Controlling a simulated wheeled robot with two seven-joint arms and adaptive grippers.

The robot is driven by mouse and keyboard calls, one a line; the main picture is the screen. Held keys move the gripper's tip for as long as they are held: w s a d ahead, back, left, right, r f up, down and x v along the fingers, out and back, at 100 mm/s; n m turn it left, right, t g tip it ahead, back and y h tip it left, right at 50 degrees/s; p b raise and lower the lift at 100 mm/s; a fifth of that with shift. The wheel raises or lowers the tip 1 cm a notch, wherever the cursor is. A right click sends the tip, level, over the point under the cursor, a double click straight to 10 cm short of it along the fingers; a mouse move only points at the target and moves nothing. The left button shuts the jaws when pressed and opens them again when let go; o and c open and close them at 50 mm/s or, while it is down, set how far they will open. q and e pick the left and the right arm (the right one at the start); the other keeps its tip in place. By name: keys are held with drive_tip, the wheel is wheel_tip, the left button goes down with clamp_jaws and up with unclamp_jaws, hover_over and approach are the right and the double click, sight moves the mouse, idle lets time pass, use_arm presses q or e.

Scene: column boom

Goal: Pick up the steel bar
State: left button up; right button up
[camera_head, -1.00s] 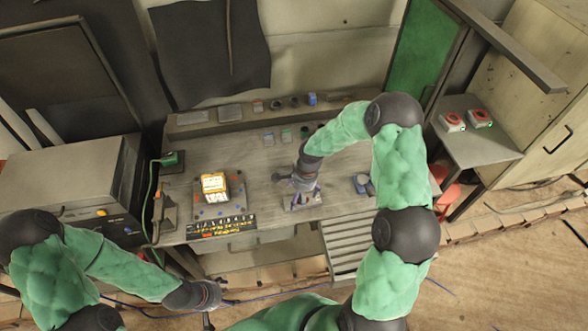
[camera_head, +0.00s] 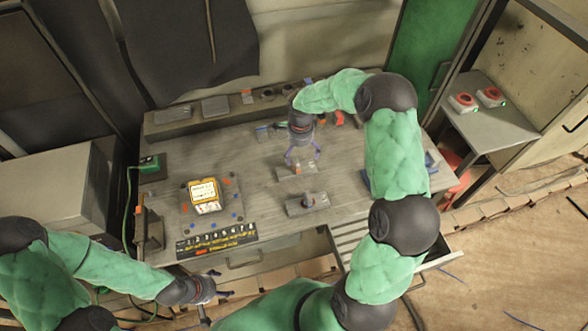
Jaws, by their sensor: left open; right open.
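My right gripper (camera_head: 303,154) points down over the middle of the workbench. Its fingers are spread. A small grey metal block (camera_head: 297,170) lies just below and between the fingertips. It may be the steel bar, but I cannot tell for sure. Whether the fingers touch it is unclear. A flat grey plate with a dark round knob (camera_head: 307,204) lies nearer the front of the bench, apart from the gripper. My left gripper (camera_head: 220,284) is open and empty, low in front of the bench's front edge.
The workbench (camera_head: 255,205) holds a yellow-framed device (camera_head: 203,193) on a pad, and a black numbered strip (camera_head: 217,241) at the front. A raised back ledge (camera_head: 215,120) carries small parts. An open drawer (camera_head: 352,236) juts out at the front right. Red buttons (camera_head: 463,102) sit on a side shelf.

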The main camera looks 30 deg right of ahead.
sight(296, 169)
wheel_tip(296, 169, down, 5)
drive_tip(key=shift+a+f, duration=0.1)
drive_tip(key=f, duration=0.2)
drive_tip(key=a+f, duration=0.1)
drive_tip(key=f, duration=0.1)
drive_tip(key=shift+a, duration=0.1)
drive_tip(key=shift+f, duration=0.45)
drive_tip(key=c, duration=1.5)
